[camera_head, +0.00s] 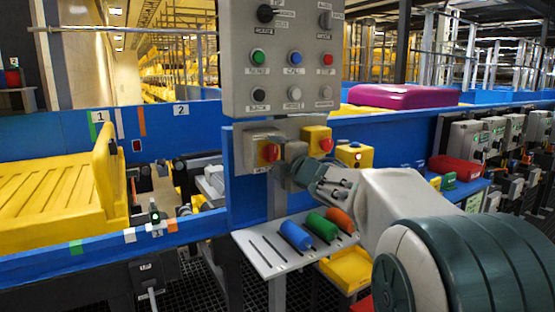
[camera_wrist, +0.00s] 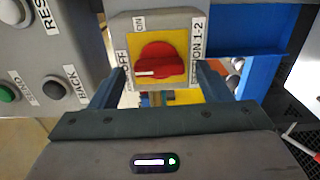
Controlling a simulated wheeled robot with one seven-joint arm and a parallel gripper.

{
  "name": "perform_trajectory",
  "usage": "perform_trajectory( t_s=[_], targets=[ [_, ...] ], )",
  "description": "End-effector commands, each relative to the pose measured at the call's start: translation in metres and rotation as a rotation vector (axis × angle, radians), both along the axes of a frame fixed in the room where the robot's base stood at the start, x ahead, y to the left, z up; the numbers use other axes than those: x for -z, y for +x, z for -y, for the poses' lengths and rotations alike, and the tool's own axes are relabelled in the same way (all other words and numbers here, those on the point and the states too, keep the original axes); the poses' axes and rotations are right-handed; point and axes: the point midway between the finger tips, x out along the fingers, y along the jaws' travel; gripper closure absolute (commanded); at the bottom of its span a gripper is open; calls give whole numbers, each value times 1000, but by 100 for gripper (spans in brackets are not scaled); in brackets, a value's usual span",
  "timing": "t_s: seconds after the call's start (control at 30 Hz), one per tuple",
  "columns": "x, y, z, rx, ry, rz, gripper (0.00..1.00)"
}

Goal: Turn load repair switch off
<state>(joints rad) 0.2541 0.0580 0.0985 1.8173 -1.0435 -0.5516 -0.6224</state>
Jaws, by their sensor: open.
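A red rotary knob (camera_wrist: 158,62) sits on a yellow plate of a grey switch box, in the wrist view. "ON" is written above it, "OFF" at its left, "SECTION 1-2" at its right. Its white mark lies toward the OFF side. My gripper (camera_wrist: 160,72) is open, one finger on each side of the knob; I cannot tell whether they touch it. In the head view my gripper (camera_head: 290,165) is at the switch boxes below the grey control panel (camera_head: 243,60). A red knob (camera_head: 269,152) shows left of it, another (camera_head: 326,144) right. No label reading load repair is legible.
The panel carries push buttons and black selectors (camera_head: 265,13) close above my gripper. A tilted shelf (camera_head: 262,250) with blue, green and orange cylinders is below. A yellow button box (camera_head: 354,155) is at right. A yellow tray (camera_head: 50,195) rests on the blue conveyor at left.

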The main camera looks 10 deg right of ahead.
Motion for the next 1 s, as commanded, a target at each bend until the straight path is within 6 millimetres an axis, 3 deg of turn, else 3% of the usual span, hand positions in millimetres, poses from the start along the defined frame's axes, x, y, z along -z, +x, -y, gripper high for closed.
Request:
perform_trajectory(
  t_s=[0.27,0.7,1.0],
  targets=[
    [-2,-25,8,2,0,1,29],
    [-2,-111,36,2,0,1,29],
    [0,-132,43,0,-1,0,29]
  ],
)
